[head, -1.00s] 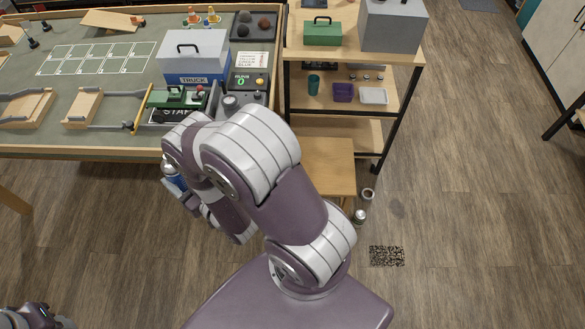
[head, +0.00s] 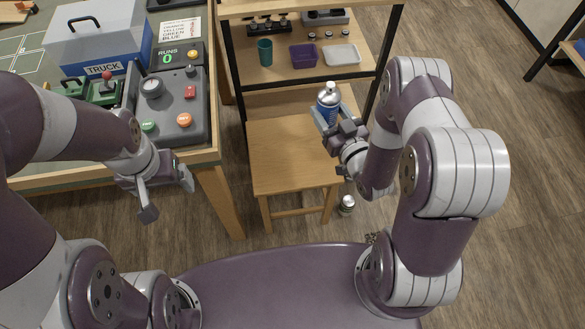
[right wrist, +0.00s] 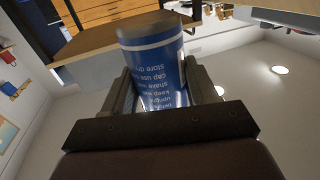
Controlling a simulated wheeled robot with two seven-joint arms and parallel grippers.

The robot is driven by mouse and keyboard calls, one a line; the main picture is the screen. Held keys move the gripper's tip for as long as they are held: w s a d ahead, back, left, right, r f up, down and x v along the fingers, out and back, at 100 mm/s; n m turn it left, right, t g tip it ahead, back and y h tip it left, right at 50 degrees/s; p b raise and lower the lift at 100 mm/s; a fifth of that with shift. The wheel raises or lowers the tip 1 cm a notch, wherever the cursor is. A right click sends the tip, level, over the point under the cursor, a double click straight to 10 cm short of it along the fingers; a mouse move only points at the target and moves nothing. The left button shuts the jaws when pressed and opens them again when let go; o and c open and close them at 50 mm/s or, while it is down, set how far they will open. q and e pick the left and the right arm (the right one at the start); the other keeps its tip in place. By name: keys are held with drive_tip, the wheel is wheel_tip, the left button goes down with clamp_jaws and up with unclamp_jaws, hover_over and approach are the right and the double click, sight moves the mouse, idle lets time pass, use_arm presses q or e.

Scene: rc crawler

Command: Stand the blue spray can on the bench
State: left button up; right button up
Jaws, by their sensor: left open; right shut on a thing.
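The blue spray can (head: 328,106), with a silver-white top, is upright in my right gripper (head: 338,130). In the head view it appears over the back right part of a low wooden bench (head: 280,150); its height above the seat is hard to tell. In the right wrist view, the can (right wrist: 155,70) sits between the two fingers with its label text upside down. The fingers hide part of its lower body. My left gripper (head: 168,196) is open and empty, in front of the worktable's right corner, left of the low bench.
A shelf unit with a teal cup (head: 265,52), purple bin (head: 304,56) and white tray (head: 342,54) stands behind the low bench. The worktable at left holds a control box (head: 172,105) and a truck toolbox (head: 98,35). Another can (head: 347,204) stands on the floor. The bench seat looks clear.

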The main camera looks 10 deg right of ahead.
wheel_tip(320, 180, down, 17)
drive_tip(key=s+n+g+y+b, duration=0.1)
drive_tip(key=n+y+b, duration=0.1)
drive_tip(key=b, duration=1.6)
drive_tip(key=shift+s+a+n+g+y, duration=0.3)
drive_tip(key=shift+s+n+y, duration=0.1)
drive_tip(key=shift+y, duration=0.5)
drive_tip(key=w+a+f+b, duration=0.2)
drive_tip(key=a, duration=0.1)
drive_tip(key=w+a+f+b, duration=0.1)
drive_tip(key=w+a+f, duration=0.1)
drive_tip(key=w+a, duration=0.1)
drive_tip(key=w+a+f+b, duration=0.2)
drive_tip(key=a+f, duration=0.1)
drive_tip(key=shift+w+b, duration=0.2)
drive_tip(key=shift+b, duration=0.1)
wheel_tip(320, 180, down, 4)
drive_tip(key=b, duration=0.2)
drive_tip(key=shift+b, duration=0.3)
drive_tip(key=shift+r, duration=0.15)
drive_tip(key=shift+f, duration=0.25)
use_arm(q)
wheel_tip(320, 180, down, 31)
drive_tip(key=shift+w, duration=0.35)
use_arm(e)
drive_tip(key=o, duration=1.2)
drive_tip(key=shift+r, duration=0.1)
